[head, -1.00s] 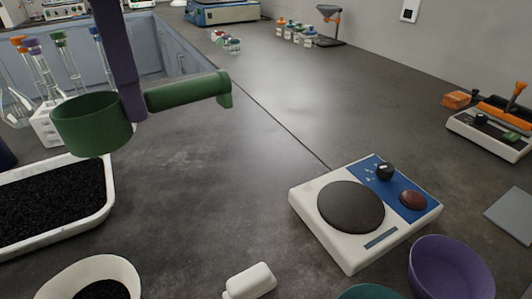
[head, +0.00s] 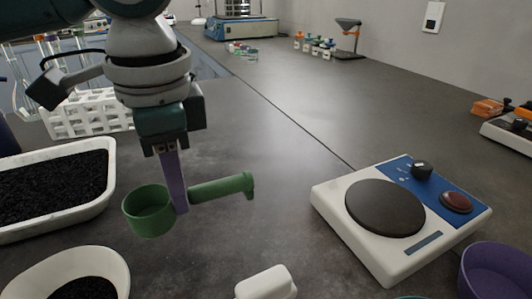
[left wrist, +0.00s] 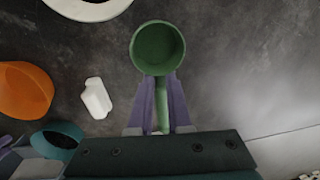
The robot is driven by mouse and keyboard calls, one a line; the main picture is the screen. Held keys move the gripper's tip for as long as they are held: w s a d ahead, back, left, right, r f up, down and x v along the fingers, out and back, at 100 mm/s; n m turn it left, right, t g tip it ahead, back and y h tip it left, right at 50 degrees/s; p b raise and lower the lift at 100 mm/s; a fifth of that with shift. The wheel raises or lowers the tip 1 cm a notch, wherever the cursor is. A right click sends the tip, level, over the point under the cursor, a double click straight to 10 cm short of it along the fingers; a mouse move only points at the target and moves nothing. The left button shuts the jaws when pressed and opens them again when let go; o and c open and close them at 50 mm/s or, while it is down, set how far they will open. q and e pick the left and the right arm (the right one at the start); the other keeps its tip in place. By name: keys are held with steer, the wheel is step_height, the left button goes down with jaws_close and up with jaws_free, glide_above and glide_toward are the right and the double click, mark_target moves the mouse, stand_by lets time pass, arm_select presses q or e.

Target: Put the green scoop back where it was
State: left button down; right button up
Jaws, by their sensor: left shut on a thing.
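The green scoop (head: 150,211) has a round cup and a thick handle (head: 222,187) that points right in the head view. My left gripper (head: 176,207) is shut on its handle close to the cup. In the left wrist view the scoop (left wrist: 158,48) shows its cup opening, which looks empty, and my left gripper's purple fingers (left wrist: 161,102) stand on both sides of the handle. The scoop appears upright over the bare bench; its exact height above the surface is hard to tell.
A white tray of black granules (head: 112,187) is at left, with a white bowl (head: 118,262) in front. A hotplate-like device (head: 335,205) stands right, a small white object (head: 268,284) at front, a purple bowl (head: 492,262) at front right. The bench middle (head: 285,150) is clear.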

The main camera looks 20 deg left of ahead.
arm_select(q)
step_height(320, 180, down, 6)
steer(key=shift+r+b, duration=0.15)
steer(key=shift+b, duration=0.6)
steer(key=c, duration=0.9)
jaws_free()
steer(key=shift+o, duration=0.2)
step_height(320, 180, up, 12)
steer(key=d+p, duration=0.1)
steer(key=p, duration=0.2)
steer(key=shift+s+p, duration=0.35)
steer(key=shift+p, duration=0.05)
